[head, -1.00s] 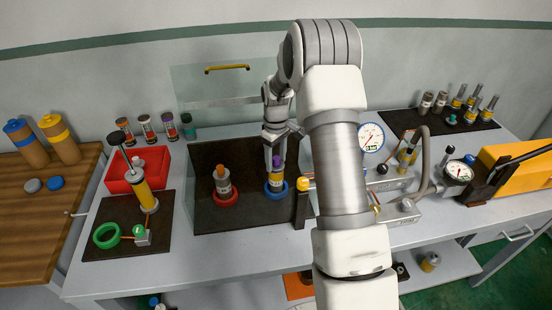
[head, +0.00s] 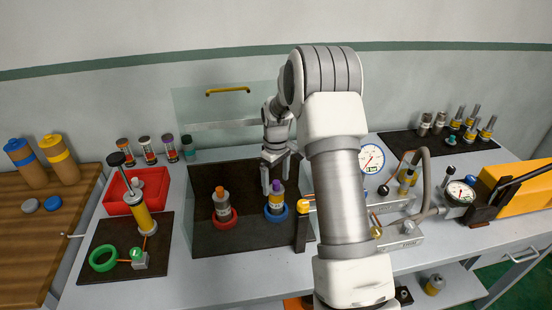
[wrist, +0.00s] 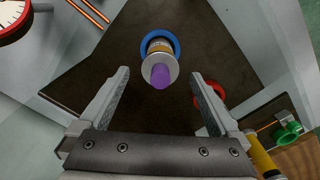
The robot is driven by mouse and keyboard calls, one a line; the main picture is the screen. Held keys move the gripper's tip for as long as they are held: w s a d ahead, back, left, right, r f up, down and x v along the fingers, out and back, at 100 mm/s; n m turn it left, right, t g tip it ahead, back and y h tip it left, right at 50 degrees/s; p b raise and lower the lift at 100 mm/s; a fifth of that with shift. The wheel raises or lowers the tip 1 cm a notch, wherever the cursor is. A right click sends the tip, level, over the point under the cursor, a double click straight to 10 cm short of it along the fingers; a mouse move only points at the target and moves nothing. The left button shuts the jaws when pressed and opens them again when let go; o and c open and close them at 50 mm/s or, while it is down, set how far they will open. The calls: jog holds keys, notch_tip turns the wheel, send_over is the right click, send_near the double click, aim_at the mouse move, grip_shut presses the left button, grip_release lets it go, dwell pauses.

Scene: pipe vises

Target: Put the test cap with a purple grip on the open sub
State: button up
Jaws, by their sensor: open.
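The test cap with a purple grip (head: 277,188) stands upright on the yellow-banded sub (head: 277,200) in the blue ring (head: 276,214). In the wrist view the purple grip (wrist: 160,76) points toward me, with a grey disc below it and the blue ring (wrist: 174,43) around the base. My gripper (head: 275,180) is open just above and behind the cap. In the wrist view the two fingers stand apart on either side of the purple grip, with clear gaps. A second sub with an orange top (head: 222,198) stands in the red ring (head: 225,220) to the left.
A clear guard with a yellow handle (head: 228,91) stands behind the dark mat (head: 245,237). A yellow-topped post (head: 302,206) is close on the right. A red bin (head: 150,187) and several small bottles are at left; gauges and hoses are at right.

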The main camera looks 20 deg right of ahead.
aim_at(276, 182)
notch_tip(276, 182, up, 16)
jog(key=shift+b, duration=0.3)
jog(key=shift+r, duration=0.1)
jog(key=s+a+r+m+t, duration=0.1)
jog(key=s+a+r, duration=0.35)
jog(key=s, duration=0.35)
jog(key=s+a+r+m+t, duration=0.2)
jog(key=s+a+r, duration=0.1)
jog(key=s+r, duration=0.35)
jog(key=s+a+f+m+t, duration=0.1)
jog(key=s+a, duration=0.1)
jog(key=s, duration=0.6)
jog(key=s+a+f+m+t, duration=0.1)
jog(key=s+f, duration=0.1)
jog(key=s, duration=0.6)
jog(key=shift+s+a+f+t, duration=0.15)
jog(key=shift+s+a+t, duration=0.15)
jog(key=shift+s+a, duration=0.1)
